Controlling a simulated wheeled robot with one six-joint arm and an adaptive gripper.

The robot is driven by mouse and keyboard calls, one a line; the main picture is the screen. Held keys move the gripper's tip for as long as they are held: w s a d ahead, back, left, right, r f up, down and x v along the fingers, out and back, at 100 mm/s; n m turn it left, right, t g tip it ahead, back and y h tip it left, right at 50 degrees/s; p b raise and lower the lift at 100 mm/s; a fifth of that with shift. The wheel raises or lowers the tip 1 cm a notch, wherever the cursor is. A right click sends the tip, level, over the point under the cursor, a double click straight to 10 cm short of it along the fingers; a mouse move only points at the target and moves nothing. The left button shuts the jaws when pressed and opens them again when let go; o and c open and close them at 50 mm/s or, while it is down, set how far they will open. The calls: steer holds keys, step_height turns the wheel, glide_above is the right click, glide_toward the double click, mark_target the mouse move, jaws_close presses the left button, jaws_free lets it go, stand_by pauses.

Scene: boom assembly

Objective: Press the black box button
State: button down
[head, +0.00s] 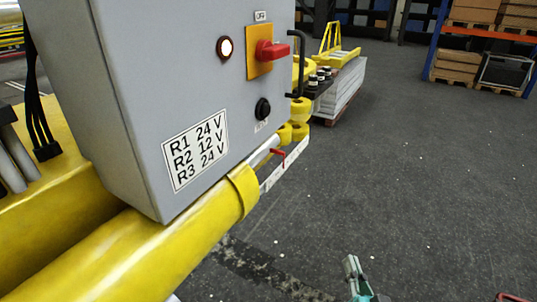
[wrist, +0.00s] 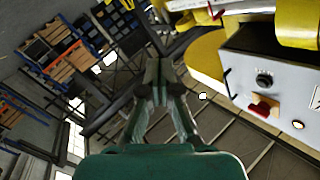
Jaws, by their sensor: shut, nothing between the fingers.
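The grey control box (head: 130,95) stands on a thick yellow boom (head: 150,250) in the head view. A round black button (head: 262,109) sits low on its front face, above a small label too small to read. The button also shows at right in the wrist view (wrist: 264,79), where the box appears turned over. My gripper (head: 351,264) is at the bottom of the head view, below and right of the box, apart from it. In the wrist view its fingers (wrist: 158,75) are together and empty, pointing to the left of the box.
A red switch (head: 272,50) on a yellow plate and a lit lamp (head: 225,47) are above the button. A black handle (head: 298,62) projects at the box's right edge. A red lever (head: 279,154) is below. Open floor (head: 420,160) lies to the right.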

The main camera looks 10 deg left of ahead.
mark_target(265, 110)
steer(key=w+a+r+y, duration=0.1)
steer(key=w+a+r, duration=0.2)
steer(key=r, duration=0.6)
steer(key=w+a+r+y, duration=0.2)
steer(key=w+r, duration=0.1)
steer(key=r, duration=0.6)
steer(key=w+a+r+y, duration=0.1)
steer(key=w+a+r, duration=0.2)
steer(key=r, duration=0.6)
steer(key=shift+w+a+n, duration=0.2)
steer(key=shift+a+n, duration=0.1)
steer(key=shift+r, duration=0.1)
steer(key=w+a, duration=0.3)
steer(key=a, duration=0.5)
steer(key=shift+a, duration=0.15)
steer(key=shift+a, duration=0.15)
steer(key=shift+w+a, duration=0.15)
steer(key=shift+a, duration=0.1)
